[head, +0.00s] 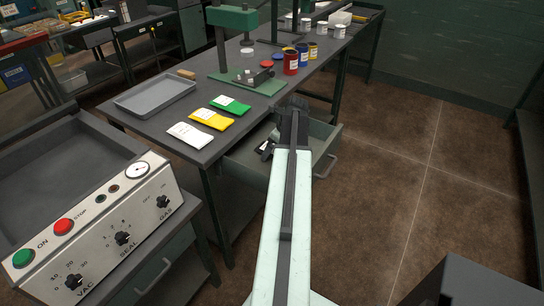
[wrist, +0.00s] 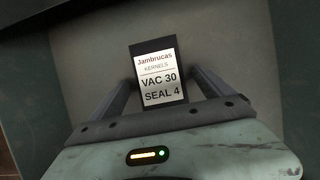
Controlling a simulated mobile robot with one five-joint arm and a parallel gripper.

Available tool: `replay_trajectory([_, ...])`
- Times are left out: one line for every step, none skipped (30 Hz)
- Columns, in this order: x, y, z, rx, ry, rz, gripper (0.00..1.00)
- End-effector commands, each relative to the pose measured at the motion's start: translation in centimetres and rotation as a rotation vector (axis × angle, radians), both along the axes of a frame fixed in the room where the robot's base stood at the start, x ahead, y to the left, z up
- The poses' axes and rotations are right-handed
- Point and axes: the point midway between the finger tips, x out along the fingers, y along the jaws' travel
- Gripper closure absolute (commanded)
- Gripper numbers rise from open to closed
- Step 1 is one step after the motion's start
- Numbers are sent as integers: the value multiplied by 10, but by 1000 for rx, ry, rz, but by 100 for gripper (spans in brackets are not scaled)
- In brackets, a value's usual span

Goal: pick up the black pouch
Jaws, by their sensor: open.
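In the head view only part of the black pouch (head: 266,148) shows, just left of my arm. My gripper (wrist: 160,82) is open in the wrist view, one finger on each side of the pouch in the picture. The height gap between fingers and pouch is hard to tell. In the head view my gripper (head: 293,108) is above the drawer, its fingers partly blurred against the dark background.
White, yellow and green pouches (head: 210,119) and a grey tray (head: 154,95) lie on the workbench (head: 190,92) above the drawer. A green press (head: 240,80) and several small jars stand farther back. A sealing machine (head: 95,235) is at left.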

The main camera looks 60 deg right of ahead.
Motion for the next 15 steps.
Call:
replay_trajectory([0,0,2,0,0,0,9])
replay_trajectory([0,0,2,0,0,0,9])
replay_trajectory([0,0,2,0,0,-1,12])
replay_trajectory([-1,0,2,0,0,-1,20])
replay_trajectory([-1,0,2,0,0,-1,29])
replay_trajectory([-1,0,2,0,0,-1,40])
replay_trajectory([-1,0,2,0,0,-1,48])
replay_trajectory([-1,0,2,0,0,-1,56])
replay_trajectory([-1,0,2,0,0,-1,68])
replay_trajectory([-1,0,2,0,0,-1,76])
replay_trajectory([-1,0,2,0,0,-1,80])
replay_trajectory([-1,0,2,0,0,-1,80])
replay_trajectory([-1,-1,2,1,0,-2,80])
replay_trajectory([-2,-1,2,0,0,-2,80])
replay_trajectory([-2,-1,2,0,0,-2,80])
